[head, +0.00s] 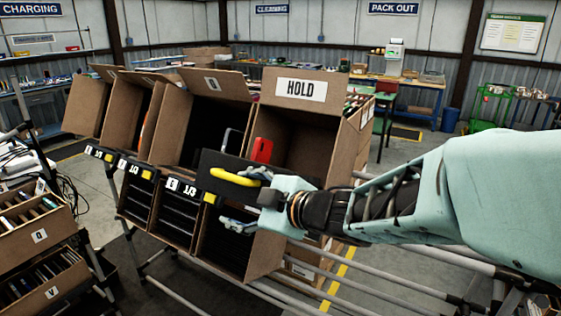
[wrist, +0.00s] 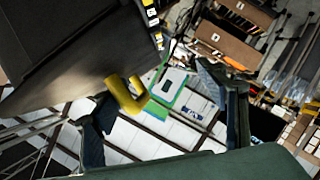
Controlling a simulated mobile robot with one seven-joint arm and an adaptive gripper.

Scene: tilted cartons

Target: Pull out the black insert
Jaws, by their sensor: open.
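The black insert (head: 212,160) is a dark panel with a yellow handle (head: 228,175), at the front of the tilted carton marked HOLD (head: 301,90). My gripper (head: 240,203) is at the handle, with its fingers spread. In the wrist view the insert (wrist: 70,45) fills the upper left, and its yellow handle (wrist: 126,97) reaches down between the open fingers (wrist: 155,108), nearer the left one. I cannot tell whether a finger touches the handle. My gripper and wrist hide part of the insert's lower right side.
A red item (head: 262,150) and a grey item (head: 231,140) stand behind the insert. More tilted cartons (head: 130,110) line up to the left, above black-slotted boxes (head: 177,218). Rack rails (head: 290,290) run below. Part bins (head: 35,225) stand at lower left.

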